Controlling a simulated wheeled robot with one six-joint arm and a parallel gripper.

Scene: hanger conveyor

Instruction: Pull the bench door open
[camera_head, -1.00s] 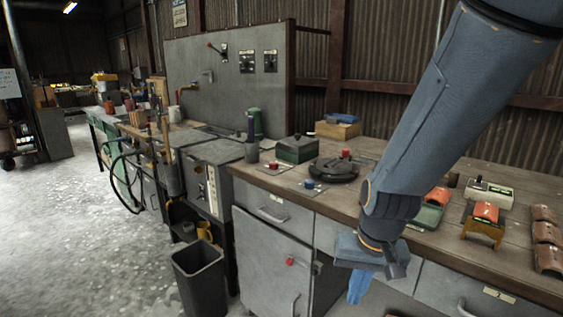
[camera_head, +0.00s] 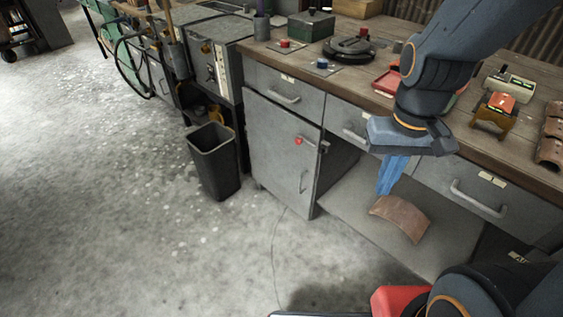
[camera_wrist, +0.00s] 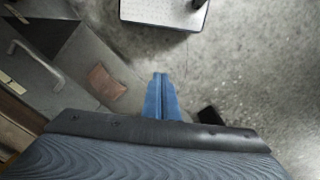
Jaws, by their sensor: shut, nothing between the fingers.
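The grey bench door (camera_head: 272,150) is in the head view, under a drawer at the bench's left end. It looks closed. My gripper (camera_head: 384,190) has blue fingers, shut and empty, pointing down in front of the open bay right of the door. It is clear of the handle. In the wrist view, the shut fingertips (camera_wrist: 160,76) show over the floor; I cannot make out the door there.
A curved brown tile (camera_head: 400,217) lies on the low shelf (camera_head: 350,205) in the open bay; it also shows in the wrist view (camera_wrist: 105,84). A black bin (camera_head: 214,165) stands left of the door. Drawer handles (camera_head: 478,200) project along the bench front. Floor before the door is clear.

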